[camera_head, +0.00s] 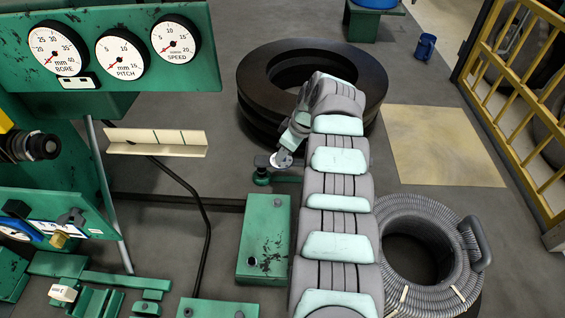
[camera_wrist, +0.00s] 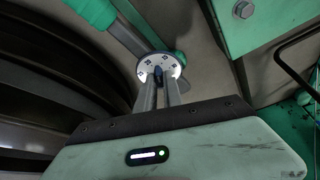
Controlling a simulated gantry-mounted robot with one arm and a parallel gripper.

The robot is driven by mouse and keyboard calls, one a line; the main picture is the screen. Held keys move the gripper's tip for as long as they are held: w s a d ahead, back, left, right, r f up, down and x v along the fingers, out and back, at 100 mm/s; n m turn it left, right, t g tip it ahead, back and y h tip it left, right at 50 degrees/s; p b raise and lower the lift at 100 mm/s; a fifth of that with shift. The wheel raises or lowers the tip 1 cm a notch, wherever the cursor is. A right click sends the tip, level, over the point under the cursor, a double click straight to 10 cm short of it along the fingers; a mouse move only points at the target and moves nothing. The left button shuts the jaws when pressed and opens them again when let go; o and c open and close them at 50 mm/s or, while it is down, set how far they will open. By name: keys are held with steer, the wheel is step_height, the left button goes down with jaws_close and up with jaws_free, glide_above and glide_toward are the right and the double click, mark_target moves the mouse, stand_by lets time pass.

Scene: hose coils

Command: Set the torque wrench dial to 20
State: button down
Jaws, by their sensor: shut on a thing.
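The torque wrench dial (camera_wrist: 147,67) is a small white disc with dark markings, seen in the wrist view at the end of a teal and grey bar. Its numbers are too small to read surely. A dark knob (camera_wrist: 158,73) stands at its middle. My gripper (camera_wrist: 160,82) is shut on this knob, with one finger on each side. The fingers hide the near part of the dial. In the head view the dial (camera_head: 283,159) is a small pale disc beside the green block, at the end of my arm, partly covered by it.
A green block (camera_head: 264,240) stands close to the dial, left of my arm. Stacked black tyres (camera_head: 258,88) lie just behind. A grey hose coil (camera_head: 447,210) is at right. A gauge panel (camera_head: 120,85) and cream shelf (camera_head: 155,142) are at left.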

steer(key=shift+d+f+b, duration=0.1)
steer(key=shift+f+b, duration=0.35)
steer(key=shift+b, duration=0.1)
steer(key=shift+r+b, duration=0.1)
steer(key=shift+b, duration=0.25)
steer(key=shift+s+r+n, duration=0.2)
steer(key=shift+r+n, duration=0.1)
steer(key=c, duration=1.5)
jaws_free()
steer(key=shift+r, duration=0.15)
steer(key=shift+d+r+b, duration=0.2)
steer(key=shift+r+b, duration=0.25)
steer(key=shift+r, duration=0.1)
steer(key=v, duration=0.9)
steer(key=shift+r+b, duration=0.25)
steer(key=shift+b, duration=0.05)
